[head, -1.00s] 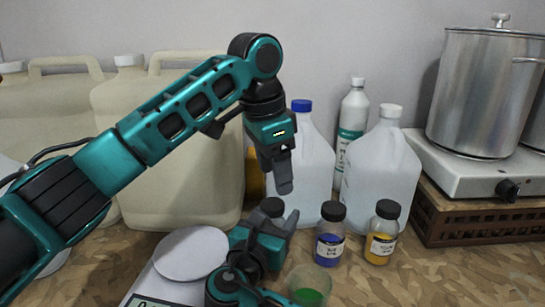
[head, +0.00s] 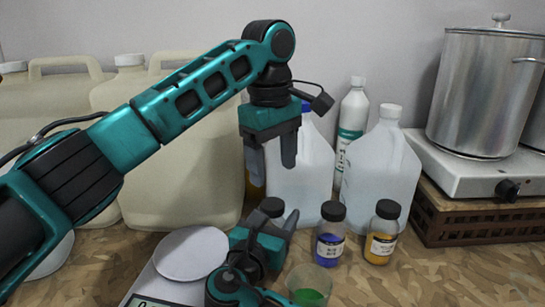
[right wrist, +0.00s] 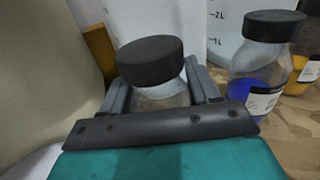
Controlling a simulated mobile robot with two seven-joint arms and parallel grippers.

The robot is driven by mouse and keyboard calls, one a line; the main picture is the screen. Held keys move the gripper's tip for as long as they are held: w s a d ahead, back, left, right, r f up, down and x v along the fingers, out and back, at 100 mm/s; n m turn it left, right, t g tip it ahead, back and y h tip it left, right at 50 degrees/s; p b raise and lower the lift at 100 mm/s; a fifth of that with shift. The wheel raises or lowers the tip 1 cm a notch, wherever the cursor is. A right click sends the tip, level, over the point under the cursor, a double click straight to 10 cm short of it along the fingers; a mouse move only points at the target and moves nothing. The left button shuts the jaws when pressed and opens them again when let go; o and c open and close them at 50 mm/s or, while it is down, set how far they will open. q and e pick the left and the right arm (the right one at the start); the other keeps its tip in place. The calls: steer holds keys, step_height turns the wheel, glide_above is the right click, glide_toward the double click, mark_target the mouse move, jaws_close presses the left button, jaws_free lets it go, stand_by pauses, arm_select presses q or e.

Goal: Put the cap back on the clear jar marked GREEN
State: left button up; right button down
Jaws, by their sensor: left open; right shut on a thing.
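My right gripper (head: 268,232) is low at the front centre, shut on a clear jar (right wrist: 160,97). A black cap (right wrist: 150,55) sits on the jar's mouth; I cannot tell whether it is screwed tight. In the head view only the cap's top (head: 272,206) shows above the gripper. The held jar's label is hidden, so I cannot read GREEN on it. My left gripper (head: 273,160) is open and empty, pointing down above the cap and clear of it. A small clear cup (head: 310,283) with green contents stands to the right of my right gripper.
Capped jars with blue (head: 331,238) and yellow (head: 382,235) contents stand to the right. A scale (head: 190,254) is at the left. Large jugs (head: 385,170) stand behind, and a pot (head: 485,95) on a hot plate is at the right. The front right counter is free.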

mark_target(272, 203)
arm_select(q)
steer(key=n, duration=0.3)
steer(key=shift+r+n, duration=0.15)
steer(key=shift+n, duration=0.25)
steer(key=n, duration=0.5)
steer(key=shift+r, duration=0.2)
steer(key=shift+s+f, duration=0.1)
steer(key=shift+f, duration=3.9)
steer(key=shift+c, duration=0.3)
